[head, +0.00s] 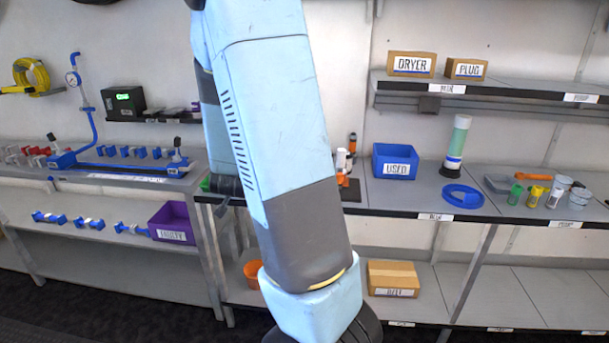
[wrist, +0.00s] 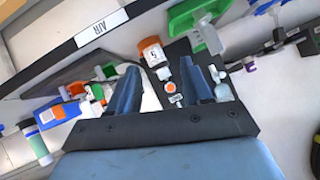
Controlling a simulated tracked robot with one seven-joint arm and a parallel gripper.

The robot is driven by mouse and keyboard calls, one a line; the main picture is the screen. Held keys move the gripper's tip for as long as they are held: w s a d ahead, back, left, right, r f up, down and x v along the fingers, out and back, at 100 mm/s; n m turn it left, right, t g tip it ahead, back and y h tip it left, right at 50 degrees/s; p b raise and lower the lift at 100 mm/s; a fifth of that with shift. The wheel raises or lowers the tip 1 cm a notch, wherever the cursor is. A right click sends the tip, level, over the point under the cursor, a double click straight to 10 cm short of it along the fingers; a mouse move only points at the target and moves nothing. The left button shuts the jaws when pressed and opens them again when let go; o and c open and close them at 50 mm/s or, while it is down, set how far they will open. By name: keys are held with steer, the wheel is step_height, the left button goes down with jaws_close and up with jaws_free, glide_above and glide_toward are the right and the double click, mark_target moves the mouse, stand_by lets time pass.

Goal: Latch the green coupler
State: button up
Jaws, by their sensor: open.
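A bright green piece that looks like the green coupler (wrist: 190,15) is at the top of the wrist view, with a pale grey lever (wrist: 207,37) hanging from it. I cannot tell whether its latch is closed. In the head view only a little green (head: 204,183) shows at the shelf edge, mostly hidden by my arm. My gripper (wrist: 159,66) is open, its two blue-grey fingers apart with nothing clearly held. The green piece is beyond and to the right of the fingertips, apart from them. The gripper is not clearly seen in the head view.
A blue USED bin (head: 395,162) and a green-white cylinder (head: 457,140) stand right of my arm. A blue pipe assembly (head: 115,168) is on the left bench.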

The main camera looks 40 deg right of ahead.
steer(key=s+d+f+m+g+h, duration=0.1)
steer(key=s+d+f+h, duration=0.15)
steer(key=d+h, duration=0.3)
steer(key=s+d+f+m+g+h, duration=0.1)
steer(key=s+d+f+h, duration=0.2)
steer(key=d, duration=0.4)
steer(key=shift+h, duration=0.65)
steer(key=x, duration=1.3)
steer(key=shift+s+d+r, duration=0.1)
steer(key=shift+s+r, duration=0.05)
steer(key=shift+r, duration=0.2)
jaws_close()
